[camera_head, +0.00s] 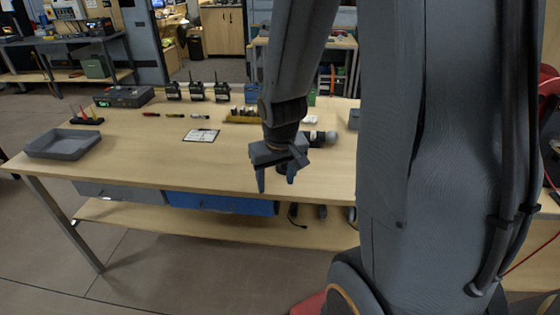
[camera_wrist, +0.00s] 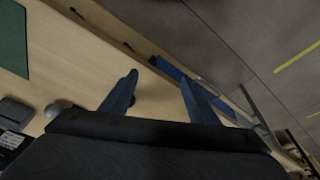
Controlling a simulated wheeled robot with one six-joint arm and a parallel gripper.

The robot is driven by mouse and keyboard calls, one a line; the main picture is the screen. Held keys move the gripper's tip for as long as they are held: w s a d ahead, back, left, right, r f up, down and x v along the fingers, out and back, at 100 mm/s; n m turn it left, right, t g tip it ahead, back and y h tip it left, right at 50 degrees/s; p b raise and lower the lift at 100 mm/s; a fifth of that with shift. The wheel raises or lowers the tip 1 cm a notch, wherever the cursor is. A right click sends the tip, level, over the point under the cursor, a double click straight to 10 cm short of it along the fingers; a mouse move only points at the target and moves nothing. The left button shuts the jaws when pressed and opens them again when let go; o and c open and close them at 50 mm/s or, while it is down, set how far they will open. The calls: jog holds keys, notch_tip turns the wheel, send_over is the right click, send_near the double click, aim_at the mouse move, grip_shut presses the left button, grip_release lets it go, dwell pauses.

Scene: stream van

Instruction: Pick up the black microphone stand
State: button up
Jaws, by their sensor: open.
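My gripper (camera_head: 276,184) hangs over the front part of the wooden table in the head view. Its two fingers are apart and point down, with nothing seen held; they also show open in the wrist view (camera_wrist: 158,80). A small dark shape (camera_head: 283,169) shows behind the fingers in the head view, mostly hidden by them; it may be the black microphone stand, but I cannot tell for sure. A microphone with a grey ball head (camera_head: 331,137) lies just right of the gripper; its ball head also shows at left in the wrist view (camera_wrist: 57,106).
A grey tray (camera_head: 64,144) sits at the table's left end. Several radios (camera_head: 196,91), a card (camera_head: 201,136) and a yellow holder (camera_head: 243,116) stand farther back. A blue drawer (camera_head: 222,203) is under the front edge. The table left of my gripper is mostly bare.

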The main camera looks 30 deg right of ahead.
jog(key=w+d+r+m+t+p, duration=0.1)
jog(key=w+d+t+p, duration=0.3)
jog(key=w+d, duration=0.5)
jog(key=shift+g+h, duration=0.3)
jog(key=shift+d+p+x, duration=0.15)
jog(key=shift+p+x, duration=0.65)
jog(key=shift+x, duration=1.1)
jog(key=shift+d+p+x, duration=0.15)
jog(key=shift+p+x, duration=0.65)
jog(key=shift+x, duration=1.1)
jog(key=shift+c, duration=0.5)
jog(key=shift+r, duration=0.1)
jog(key=c, duration=1.1)
